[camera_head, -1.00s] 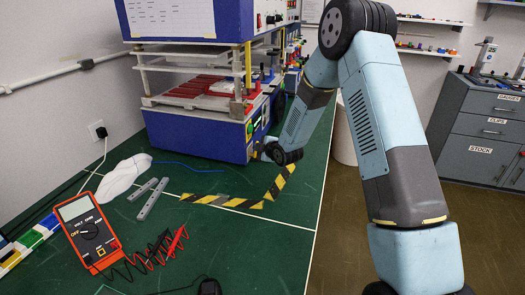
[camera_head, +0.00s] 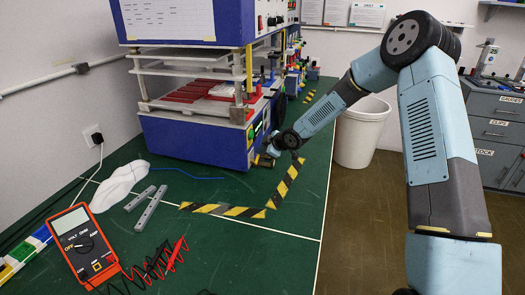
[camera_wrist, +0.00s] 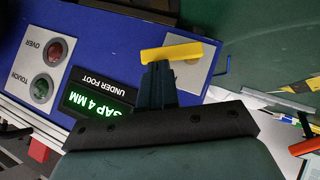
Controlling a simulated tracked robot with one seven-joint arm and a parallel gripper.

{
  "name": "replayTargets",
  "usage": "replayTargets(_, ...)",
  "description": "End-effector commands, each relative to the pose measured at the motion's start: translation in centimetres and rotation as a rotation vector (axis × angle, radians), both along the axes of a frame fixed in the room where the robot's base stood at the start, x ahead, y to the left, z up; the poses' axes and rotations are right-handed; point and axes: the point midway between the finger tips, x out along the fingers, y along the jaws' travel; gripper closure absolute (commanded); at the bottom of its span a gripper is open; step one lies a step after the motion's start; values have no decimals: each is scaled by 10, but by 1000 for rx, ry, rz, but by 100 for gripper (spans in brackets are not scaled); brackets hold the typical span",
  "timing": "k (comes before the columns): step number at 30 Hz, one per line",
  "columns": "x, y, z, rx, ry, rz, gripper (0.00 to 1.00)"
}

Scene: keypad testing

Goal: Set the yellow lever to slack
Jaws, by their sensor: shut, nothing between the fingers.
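The yellow lever (camera_wrist: 178,51) shows in the wrist view as a flat bar lying slightly tilted over a grey plate on the blue panel. Markings for its settings are not readable. My gripper (camera_wrist: 158,66) is shut and empty, with its dark fingertips right at the left part of the lever; I cannot tell whether they touch it. In the head view my gripper (camera_head: 266,158) is small, beside the right side of the blue machine (camera_head: 185,138). The lever cannot be made out there.
A bin (camera_head: 362,132) stands on the floor.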

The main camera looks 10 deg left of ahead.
Motion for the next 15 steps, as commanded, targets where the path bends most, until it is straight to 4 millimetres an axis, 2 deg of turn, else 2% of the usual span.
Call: replayTargets(15,2,3,-1,1,-2,6,100)
